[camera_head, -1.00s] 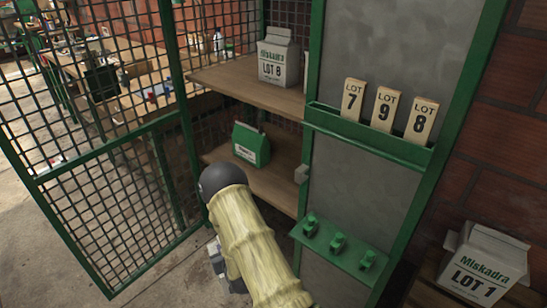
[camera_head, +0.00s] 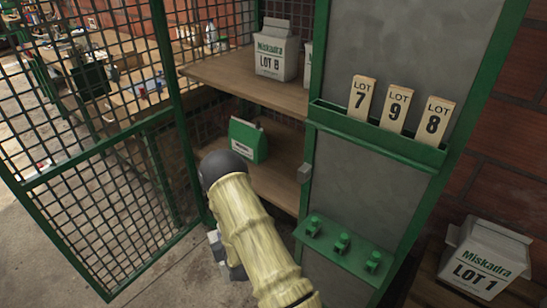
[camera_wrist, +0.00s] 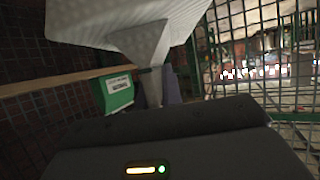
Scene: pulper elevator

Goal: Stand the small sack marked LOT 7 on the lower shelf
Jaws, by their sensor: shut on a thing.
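My gripper (camera_head: 219,250) shows only as small pale grey parts low behind my forearm in the head view. In the wrist view, a grey textured finger (camera_wrist: 150,62) reaches up to a large pale surface (camera_wrist: 130,14), which looks like the held sack. No lettering shows on it, so I cannot read LOT 7. In the head view the held thing is hidden by my arm. The lower shelf (camera_head: 275,187) is a wooden board inside the green frame, partly covered by my arm. It also shows edge-on in the wrist view (camera_wrist: 50,84).
A green box (camera_head: 248,140) stands at the back of the lower shelf. A white LOT 8 sack (camera_head: 276,50) stands on the upper shelf (camera_head: 235,75). An open mesh door (camera_head: 95,215) is left; a grey panel (camera_head: 405,55) with number tags (camera_head: 395,105) is right. A LOT 1 sack (camera_head: 483,262) sits lower right.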

